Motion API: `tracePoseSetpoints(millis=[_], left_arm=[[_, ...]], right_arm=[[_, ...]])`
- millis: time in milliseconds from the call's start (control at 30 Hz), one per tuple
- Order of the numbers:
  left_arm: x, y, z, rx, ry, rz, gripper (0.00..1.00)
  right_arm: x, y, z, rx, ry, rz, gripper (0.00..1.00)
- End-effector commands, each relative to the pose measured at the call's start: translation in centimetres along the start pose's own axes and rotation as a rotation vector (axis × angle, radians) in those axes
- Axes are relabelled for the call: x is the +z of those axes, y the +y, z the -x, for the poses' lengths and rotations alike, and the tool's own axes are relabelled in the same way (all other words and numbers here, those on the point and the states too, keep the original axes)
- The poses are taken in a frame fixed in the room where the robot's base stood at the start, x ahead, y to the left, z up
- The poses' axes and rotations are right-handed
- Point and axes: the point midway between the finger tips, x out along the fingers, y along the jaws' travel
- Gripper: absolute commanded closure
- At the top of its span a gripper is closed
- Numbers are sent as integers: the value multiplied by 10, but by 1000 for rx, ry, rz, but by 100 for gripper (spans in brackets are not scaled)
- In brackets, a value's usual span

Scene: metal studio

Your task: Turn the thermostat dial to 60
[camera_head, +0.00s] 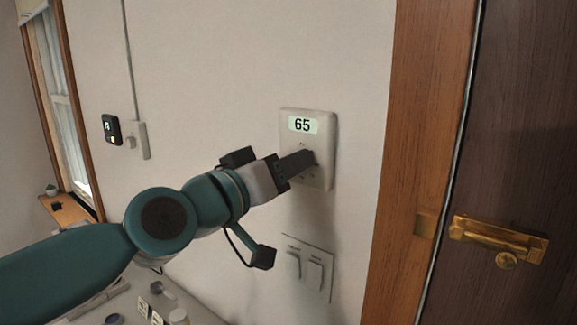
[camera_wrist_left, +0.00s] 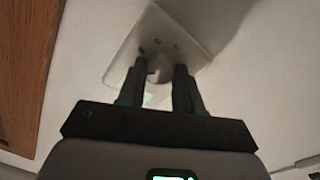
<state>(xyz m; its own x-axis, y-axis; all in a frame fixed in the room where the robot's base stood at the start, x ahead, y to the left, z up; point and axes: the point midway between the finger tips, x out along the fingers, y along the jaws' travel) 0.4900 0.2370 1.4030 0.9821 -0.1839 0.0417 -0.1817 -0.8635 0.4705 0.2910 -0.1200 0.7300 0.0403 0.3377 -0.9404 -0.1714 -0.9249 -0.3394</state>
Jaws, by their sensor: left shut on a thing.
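The thermostat (camera_head: 321,178) is a white wall plate with a display (camera_head: 302,125) that reads 65. My left gripper (camera_head: 308,158) reaches it from the left and is shut on the dial, which its fingers mostly hide in the head view. In the left wrist view the round pale dial (camera_wrist_left: 158,68) sits between the two dark fingers of the left gripper (camera_wrist_left: 160,75), in front of the plate (camera_wrist_left: 128,45). The dial's pointer cannot be made out. My right gripper is not in view.
A double light switch (camera_head: 304,270) is on the wall below the thermostat. A wooden door frame (camera_head: 425,150) and a dark door with a brass latch (camera_head: 490,238) stand to the right. A small black device (camera_head: 111,129) hangs further left. Small items lie on a surface below.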

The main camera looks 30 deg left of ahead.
Motion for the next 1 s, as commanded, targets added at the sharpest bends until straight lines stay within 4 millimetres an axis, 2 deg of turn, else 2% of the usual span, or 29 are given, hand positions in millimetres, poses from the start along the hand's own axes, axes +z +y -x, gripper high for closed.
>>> tracePoseSetpoints(millis=[667, 700, 733, 767, 1000], left_arm=[[1, 0, 0, -1, 0, 60, 96], [1, 0, 0, -1, 0, 60, 56], [1, 0, 0, -1, 1, 60, 46], [1, 0, 0, -1, 1, 60, 40], [1, 0, 0, -1, 2, 60, 40]], right_arm=[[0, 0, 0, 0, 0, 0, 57], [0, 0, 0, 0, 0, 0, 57], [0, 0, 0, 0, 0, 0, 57], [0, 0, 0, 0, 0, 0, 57], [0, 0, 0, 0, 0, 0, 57]])
